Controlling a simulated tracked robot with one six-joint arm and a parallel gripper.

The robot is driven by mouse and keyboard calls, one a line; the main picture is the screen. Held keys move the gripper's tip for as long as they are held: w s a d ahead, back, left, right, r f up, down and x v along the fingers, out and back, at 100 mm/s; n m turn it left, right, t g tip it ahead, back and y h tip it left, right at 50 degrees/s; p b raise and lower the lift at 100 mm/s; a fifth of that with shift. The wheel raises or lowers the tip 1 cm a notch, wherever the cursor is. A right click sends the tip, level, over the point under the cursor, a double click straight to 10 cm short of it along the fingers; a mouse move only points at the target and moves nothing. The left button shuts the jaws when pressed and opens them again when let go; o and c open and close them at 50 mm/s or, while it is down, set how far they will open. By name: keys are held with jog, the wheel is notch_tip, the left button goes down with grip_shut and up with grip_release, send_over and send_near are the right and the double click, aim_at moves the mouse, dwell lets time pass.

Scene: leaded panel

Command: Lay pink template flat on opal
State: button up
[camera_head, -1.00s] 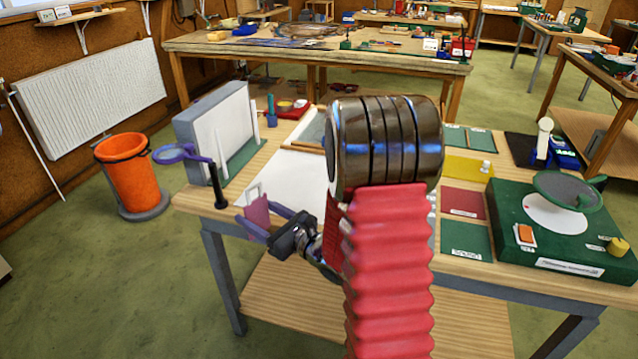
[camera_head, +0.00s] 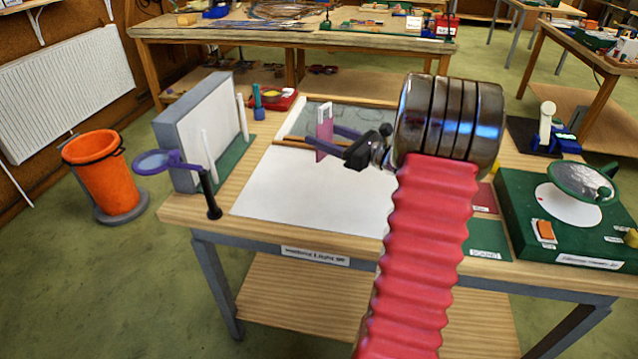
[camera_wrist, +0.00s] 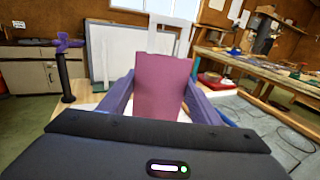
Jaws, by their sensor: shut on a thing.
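The pink template (camera_head: 324,150) is gripped between the purple fingers of my gripper (camera_head: 325,139). It stands upright, well above the bench. In the wrist view the template (camera_wrist: 163,88) fills the space between the fingers, with a pale notched part rising above it. My gripper is over the far part of the white sheet, near a wood-edged tray. A greyish pane (camera_head: 362,122) lies in that tray, partly hidden behind my gripper. I cannot tell for sure which surface is the opal.
A white sheet (camera_head: 300,195) lies flat and clear on the bench. At left are an upright white panel (camera_head: 200,112) and a purple-ringed magnifier (camera_head: 160,161). At right is a green machine (camera_head: 560,215) with a round disc. A red tray (camera_head: 275,100) sits at the back.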

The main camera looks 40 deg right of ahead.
aim_at(325, 155)
jog(key=shift+w+a, duration=0.1)
jog(key=shift+f, duration=3.1)
jog(key=shift+a+f, duration=0.1)
jog(key=shift+f, duration=1.8)
jog(key=o, duration=1.1)
jog(key=shift+f, duration=0.1)
jog(key=shift+c, duration=0.2)
